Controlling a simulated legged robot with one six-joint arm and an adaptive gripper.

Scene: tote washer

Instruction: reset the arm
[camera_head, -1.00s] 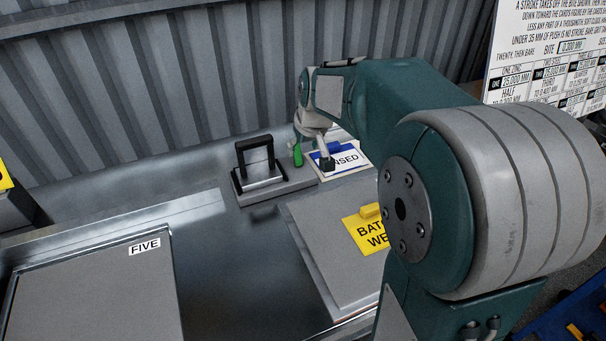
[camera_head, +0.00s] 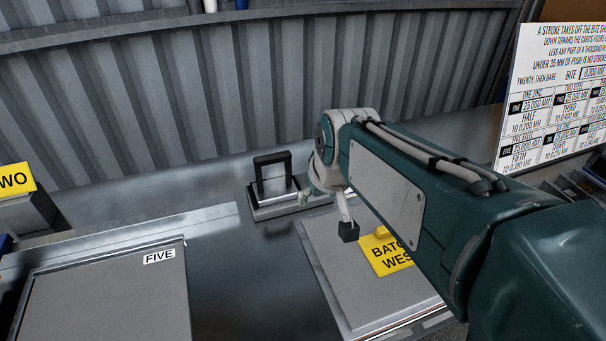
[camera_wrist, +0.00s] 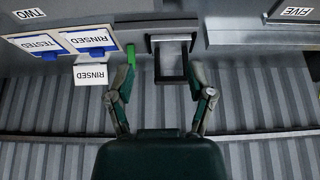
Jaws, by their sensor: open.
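My arm (camera_head: 440,200) reaches from the lower right toward the middle of the head view. My gripper (camera_head: 326,214) hangs at its end, above the bench beside a black-handled fixture (camera_head: 272,178). One dark fingertip shows in front of the grey lid with the yellow label. In the wrist view my gripper (camera_wrist: 162,78) has its fingers spread wide with nothing between them. The black frame of the fixture (camera_wrist: 172,58) lies beyond, between the fingers. A green piece (camera_wrist: 131,54) shows by the left finger; I cannot tell whether they touch.
A grey lid (camera_head: 325,270) bears a yellow label (camera_head: 388,252). A panel marked FIVE (camera_head: 105,300) lies left. In the wrist view, cards marked RINSED (camera_wrist: 92,40) and TESTED (camera_wrist: 40,44) have blue tabs. A corrugated wall (camera_head: 180,90) and shelf stand behind; a printed board (camera_head: 555,95) stands right.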

